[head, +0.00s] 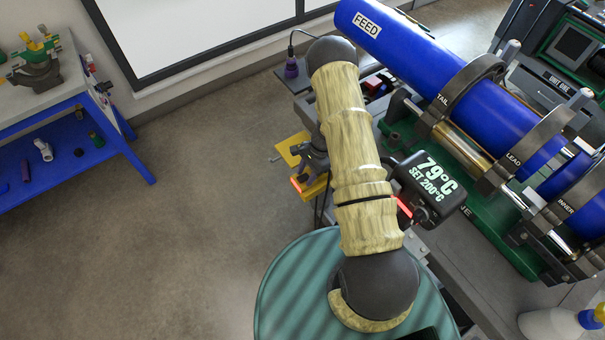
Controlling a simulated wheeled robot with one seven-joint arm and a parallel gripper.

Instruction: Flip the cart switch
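My sleeved arm reaches from the bottom middle up to a dark joint beside the cart (450,258) and covers part of the cart's left side. A dark jointed part (315,157) shows at the sleeve's left edge, beside yellow plates; it may be my gripper, but its fingers cannot be made out. A small red part (373,86) sits on the cart just right of the sleeve. I cannot tell whether it is the switch. No other part is clearly a switch, and it may be hidden behind my arm.
A blue pipe (420,58) marked FEED lies in clamp rings on the cart. A black display (430,185) reads 79°C, set 200°C. A blue workbench (70,135) is left, with clear floor between.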

